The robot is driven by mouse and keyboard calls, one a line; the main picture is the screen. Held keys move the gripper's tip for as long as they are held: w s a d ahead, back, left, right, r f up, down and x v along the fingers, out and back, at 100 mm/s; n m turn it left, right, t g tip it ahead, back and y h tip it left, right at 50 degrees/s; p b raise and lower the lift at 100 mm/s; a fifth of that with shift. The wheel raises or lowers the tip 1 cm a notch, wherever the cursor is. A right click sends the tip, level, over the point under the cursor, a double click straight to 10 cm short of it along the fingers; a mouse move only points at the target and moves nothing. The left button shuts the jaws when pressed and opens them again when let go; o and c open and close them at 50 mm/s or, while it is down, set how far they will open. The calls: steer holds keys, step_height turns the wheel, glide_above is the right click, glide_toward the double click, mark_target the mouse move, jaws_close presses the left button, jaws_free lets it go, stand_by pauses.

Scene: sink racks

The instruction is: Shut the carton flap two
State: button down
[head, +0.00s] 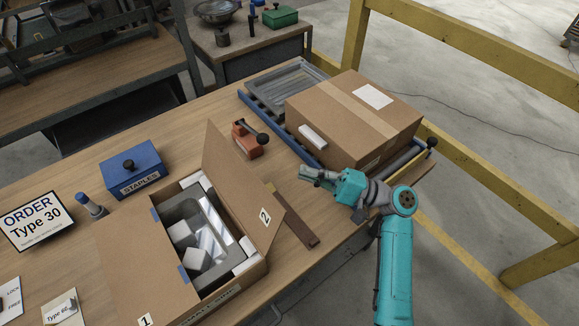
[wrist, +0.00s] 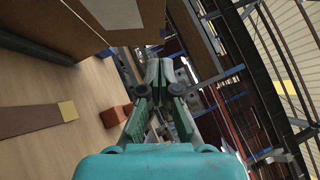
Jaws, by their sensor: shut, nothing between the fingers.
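The open carton (head: 226,283) stands on the wooden table, with a grey insert and pale blocks inside. Its flap two (head: 240,190), marked "2", stands up and leans outward on the right side of the carton.
A taped brown box (head: 345,115) sits on a roller conveyor (head: 285,90) behind my gripper. A red-orange tool (head: 249,140) with a black knob, a dark brown strip (head: 298,228), a blue STAPLES box (head: 132,172) and an order sign (head: 37,220) are on the table. A yellow rail (head: 480,185) runs at right.

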glide_toward(241, 161)
steer(key=w+a, duration=0.3)
steer(key=w, duration=0.1)
steer(key=shift+s+a+r, duration=0.25)
steer(key=shift+s+a, duration=0.35)
steer(key=shift+a, duration=0.1)
steer(key=shift+s+a+r, duration=0.25)
steer(key=shift+s+a, duration=0.3)
steer(key=shift+a, duration=0.2)
